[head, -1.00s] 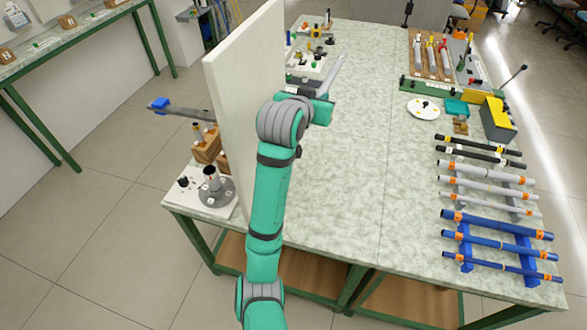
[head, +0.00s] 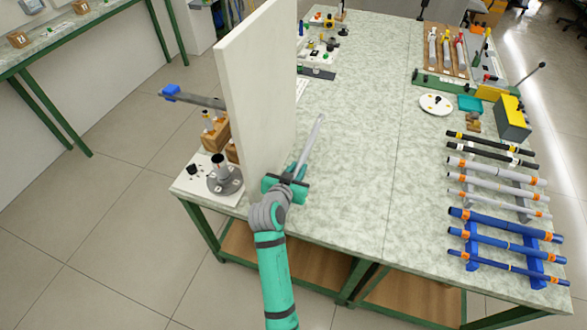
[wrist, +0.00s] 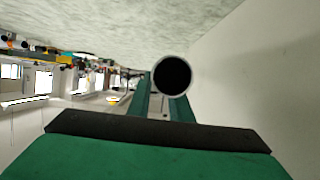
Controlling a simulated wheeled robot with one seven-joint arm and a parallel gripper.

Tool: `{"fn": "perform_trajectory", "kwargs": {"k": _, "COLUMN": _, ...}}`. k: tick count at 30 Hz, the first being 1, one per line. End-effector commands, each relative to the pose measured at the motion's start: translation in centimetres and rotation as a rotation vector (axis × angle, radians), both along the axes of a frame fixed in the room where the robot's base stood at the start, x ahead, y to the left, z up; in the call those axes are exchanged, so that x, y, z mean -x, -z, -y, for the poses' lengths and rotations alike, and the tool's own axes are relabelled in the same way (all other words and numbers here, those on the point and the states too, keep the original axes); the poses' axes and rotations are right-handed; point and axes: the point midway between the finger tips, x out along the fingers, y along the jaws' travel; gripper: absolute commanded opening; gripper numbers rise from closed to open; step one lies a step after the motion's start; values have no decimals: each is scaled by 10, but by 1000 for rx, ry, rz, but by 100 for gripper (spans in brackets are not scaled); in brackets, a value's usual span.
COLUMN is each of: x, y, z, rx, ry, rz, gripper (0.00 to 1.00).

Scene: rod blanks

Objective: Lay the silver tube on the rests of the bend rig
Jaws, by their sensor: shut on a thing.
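The silver tube (head: 309,146) is in my gripper (head: 297,178), above the table near its front edge and right of the tall white panel. In the head view it points up and slightly right. The wrist view shows its round open end (wrist: 156,76) beyond the dark jaw edge. My gripper is shut on the tube's near part. What looks like the bend rig, a white base (head: 184,190) with a grey round die (head: 226,180), wooden blocks (head: 215,135) and a blue-ended grey bar (head: 195,99), stands left of the panel. The panel hides part of it; I cannot see its rests clearly.
The tall white panel (head: 262,80) stands between my gripper and the rig. Racks at the right hold black, pale and blue rods (head: 505,222). A yellow-black box (head: 513,118) and white disc (head: 436,104) stand behind them. The table's middle (head: 365,180) is clear.

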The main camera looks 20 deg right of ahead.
Motion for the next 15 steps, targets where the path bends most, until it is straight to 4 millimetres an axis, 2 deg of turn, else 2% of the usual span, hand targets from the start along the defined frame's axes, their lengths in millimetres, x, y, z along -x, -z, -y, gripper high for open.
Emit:
{"fn": "perform_trajectory", "kwargs": {"k": 6, "x": 1, "y": 39, "z": 1, "rx": 0, "ry": 3, "rz": -5, "gripper": 0}}
{"fn": "perform_trajectory", "kwargs": {"k": 15, "x": 1, "y": 63, "z": 2, "rx": 0, "ry": 4, "rz": -3, "gripper": 0}}
